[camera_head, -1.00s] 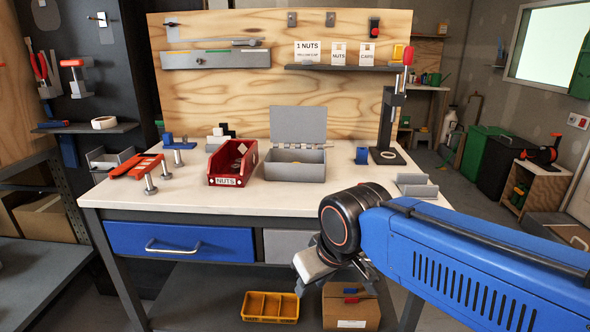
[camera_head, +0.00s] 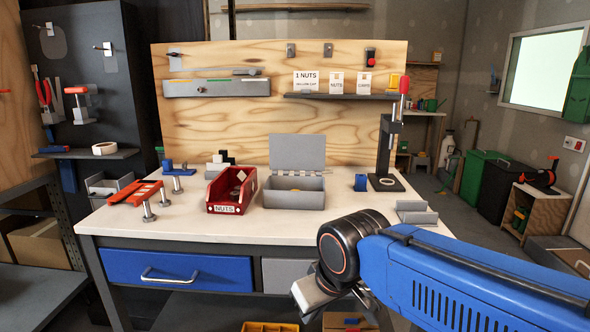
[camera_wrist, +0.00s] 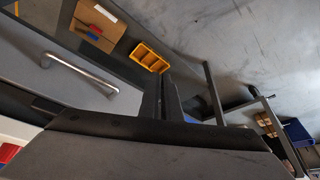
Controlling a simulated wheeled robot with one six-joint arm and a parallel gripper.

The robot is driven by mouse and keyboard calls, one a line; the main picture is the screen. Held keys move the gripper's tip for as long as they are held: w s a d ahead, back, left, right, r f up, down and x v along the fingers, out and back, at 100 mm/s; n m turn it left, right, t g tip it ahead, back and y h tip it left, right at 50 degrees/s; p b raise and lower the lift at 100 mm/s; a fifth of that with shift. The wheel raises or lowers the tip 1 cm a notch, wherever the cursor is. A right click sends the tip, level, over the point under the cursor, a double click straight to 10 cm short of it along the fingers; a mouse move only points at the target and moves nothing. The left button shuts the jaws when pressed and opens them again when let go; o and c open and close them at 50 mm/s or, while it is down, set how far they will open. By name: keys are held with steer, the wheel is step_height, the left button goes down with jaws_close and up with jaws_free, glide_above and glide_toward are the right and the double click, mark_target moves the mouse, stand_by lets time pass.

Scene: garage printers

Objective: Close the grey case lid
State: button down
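The grey case (camera_head: 294,197) stands on the white workbench top (camera_head: 340,225), right of the red NUTS bin. Its grey lid (camera_head: 297,152) is open and stands upright at the back of the case. My gripper (camera_head: 310,298) hangs in front of the bench's front edge, lower than the top and apart from the case. Its fingers are partly hidden by the wrist in the head view.
The red NUTS bin (camera_head: 231,192) stands close left of the case. Red and metal parts lie left. The bench top before the case is clear.

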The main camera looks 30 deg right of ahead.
steer(key=w+d+r+m, duration=0.2)
steer(key=w+d+r, duration=0.2)
steer(key=w+r, duration=0.85)
step_height(320, 180, up, 25)
steer(key=m+h, duration=0.3)
steer(key=m, duration=0.2)
glide_above(298, 151)
steer(key=w+d, duration=0.2)
steer(key=d+x, duration=0.1)
steer(key=x, duration=0.9)
steer(key=shift+s+a+f, duration=0.1)
steer(key=shift+s+a, duration=1.05)
steer(key=shift+s, duration=0.25)
